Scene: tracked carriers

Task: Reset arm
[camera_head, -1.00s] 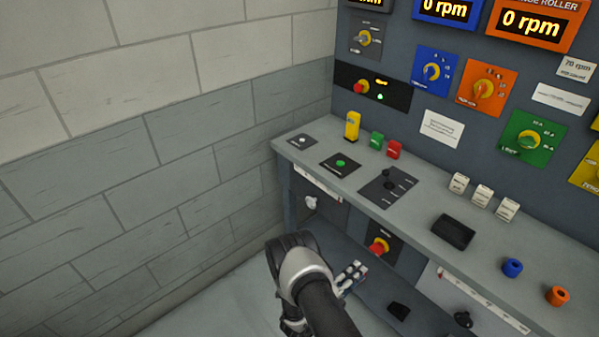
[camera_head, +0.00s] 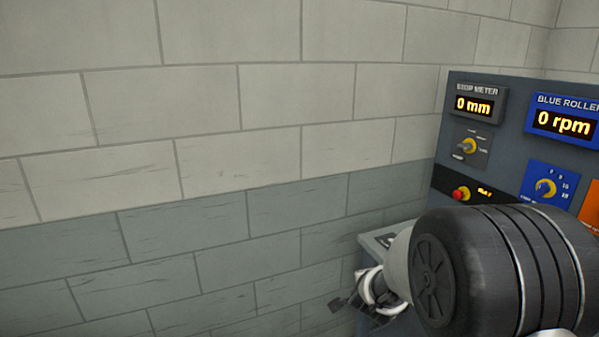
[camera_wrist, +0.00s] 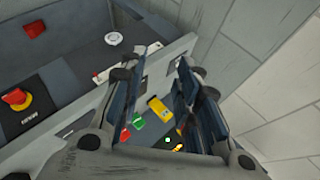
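My arm fills the lower right of the head view, its dark banded joint covering much of the console. Part of my gripper (camera_head: 350,300) shows beyond it, low against the grey wall. In the wrist view my gripper (camera_wrist: 153,80) has its two dark fingers apart with nothing held between them.
A red emergency knob (camera_wrist: 16,97) is at left in the wrist view. The brick wall (camera_head: 200,110) borders the left.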

